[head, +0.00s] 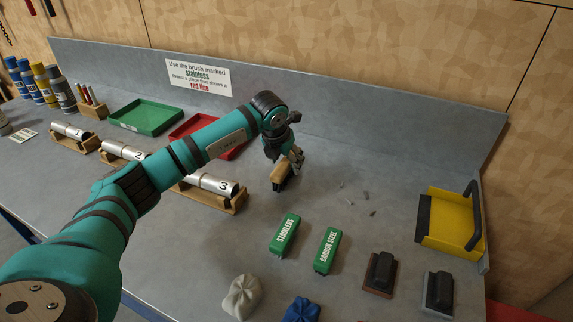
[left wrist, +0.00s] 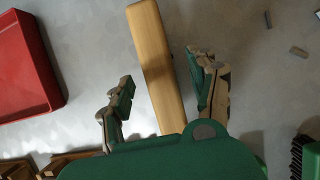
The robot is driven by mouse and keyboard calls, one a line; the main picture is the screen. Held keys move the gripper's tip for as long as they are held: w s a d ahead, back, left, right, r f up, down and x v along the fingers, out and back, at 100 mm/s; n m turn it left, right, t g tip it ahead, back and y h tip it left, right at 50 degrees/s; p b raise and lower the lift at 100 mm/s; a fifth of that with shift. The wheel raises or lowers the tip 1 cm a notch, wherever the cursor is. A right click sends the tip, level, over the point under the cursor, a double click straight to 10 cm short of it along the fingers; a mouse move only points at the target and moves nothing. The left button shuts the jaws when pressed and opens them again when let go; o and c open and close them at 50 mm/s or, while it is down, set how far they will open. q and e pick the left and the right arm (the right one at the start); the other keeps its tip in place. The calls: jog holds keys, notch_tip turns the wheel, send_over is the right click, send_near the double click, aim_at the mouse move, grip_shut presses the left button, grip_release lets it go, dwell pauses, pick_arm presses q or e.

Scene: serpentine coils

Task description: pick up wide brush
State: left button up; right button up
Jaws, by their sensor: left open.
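The wide brush (head: 279,178) is a wooden block with dark bristles below, on the grey bench near its middle. In the left wrist view its long wooden back (left wrist: 152,50) runs from the top edge down towards the palm. My left gripper (head: 288,158) is right above the brush and hides part of it. In the left wrist view the fingers of the gripper (left wrist: 163,82) are open, one on each side of the wooden back. A gap shows on both sides, so I see no grip. My right gripper is in neither view.
Green brushes marked STAINLESS (head: 285,235) and CARBON STEEL (head: 327,250) lie in front. A red tray (head: 185,130) and numbered pipe 3 (head: 207,183) are left of the brush. A yellow dustpan (head: 447,220) is at right.

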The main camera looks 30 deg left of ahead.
pick_arm(q)
jog(key=shift+x, duration=1.3)
jog(key=shift+r, duration=0.1)
grip_shut()
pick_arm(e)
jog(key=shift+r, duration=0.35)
